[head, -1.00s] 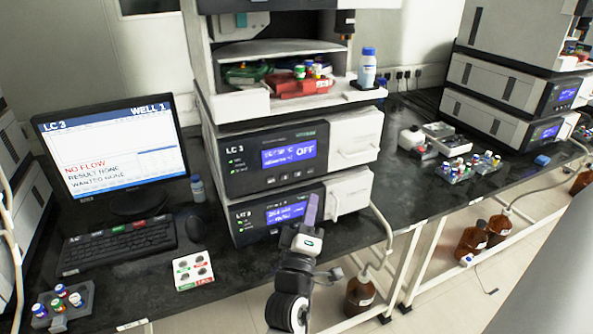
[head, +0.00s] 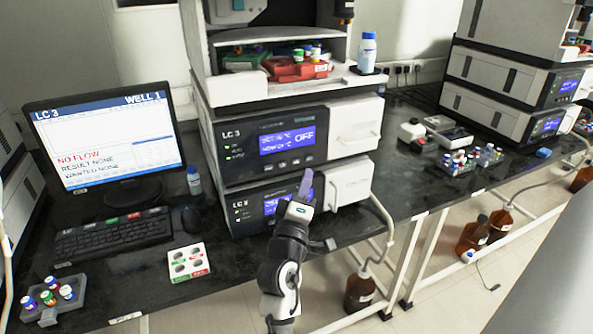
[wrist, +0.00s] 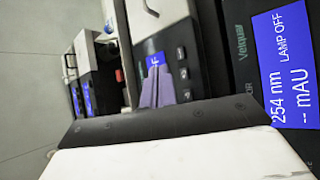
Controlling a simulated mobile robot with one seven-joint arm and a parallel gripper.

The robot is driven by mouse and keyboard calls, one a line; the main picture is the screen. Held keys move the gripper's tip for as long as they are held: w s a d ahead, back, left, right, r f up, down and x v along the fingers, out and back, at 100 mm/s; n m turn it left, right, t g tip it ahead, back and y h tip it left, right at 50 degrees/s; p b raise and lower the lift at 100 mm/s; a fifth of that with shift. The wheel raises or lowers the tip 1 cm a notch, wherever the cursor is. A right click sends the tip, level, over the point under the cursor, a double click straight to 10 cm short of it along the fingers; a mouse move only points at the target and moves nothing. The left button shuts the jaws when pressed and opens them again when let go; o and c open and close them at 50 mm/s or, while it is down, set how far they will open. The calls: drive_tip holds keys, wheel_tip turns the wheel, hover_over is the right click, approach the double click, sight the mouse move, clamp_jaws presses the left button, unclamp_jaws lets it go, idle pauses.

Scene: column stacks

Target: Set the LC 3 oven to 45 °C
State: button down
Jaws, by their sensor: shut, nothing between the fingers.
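The LC 3 oven (head: 225,150) is the upper dark-fronted unit in the stack in the middle of the head view. Its blue display (head: 287,141) shows small temperature lines, too blurred to read, and a large OFF. A row of small buttons (head: 283,164) sits below the display. My gripper (head: 306,184) is shut and empty, its purple fingers pointing up in front of the lower unit, just below the oven's buttons. In the wrist view my gripper (wrist: 158,92) overlaps part of the oven display (wrist: 155,62); oven buttons (wrist: 182,74) show beside it. I see no contact.
The lower unit (head: 245,222) has a blue display partly hidden by my gripper; the wrist view shows its display (wrist: 284,65) reading 254 nm, LAMP OFF. A monitor (head: 110,145) and keyboard (head: 113,236) stand left. A vial rack (head: 458,163) stands on the right bench.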

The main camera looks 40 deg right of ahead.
sight(302, 154)
drive_tip(key=shift+w+d+b, duration=0.2)
drive_tip(key=shift+w+b, duration=0.1)
drive_tip(key=shift+w, duration=0.45)
drive_tip(key=shift+w+d+b, duration=0.15)
drive_tip(key=shift+w+b, duration=0.1)
drive_tip(key=shift+w, duration=0.5)
idle(0.9)
drive_tip(key=shift+w+d, duration=0.1)
drive_tip(key=shift+w, duration=0.3)
drive_tip(key=shift+w+d+b, duration=0.1)
drive_tip(key=shift+w+b, duration=0.3)
idle(0.6)
drive_tip(key=shift+s, duration=0.1)
drive_tip(key=shift+s+a+p, duration=0.2)
drive_tip(key=shift+s+p, duration=0.25)
drive_tip(key=shift+s, duration=0.3)
drive_tip(key=shift+w, duration=0.1)
idle(0.3)
drive_tip(key=shift+w+d, duration=0.1)
drive_tip(key=shift+w, duration=0.25)
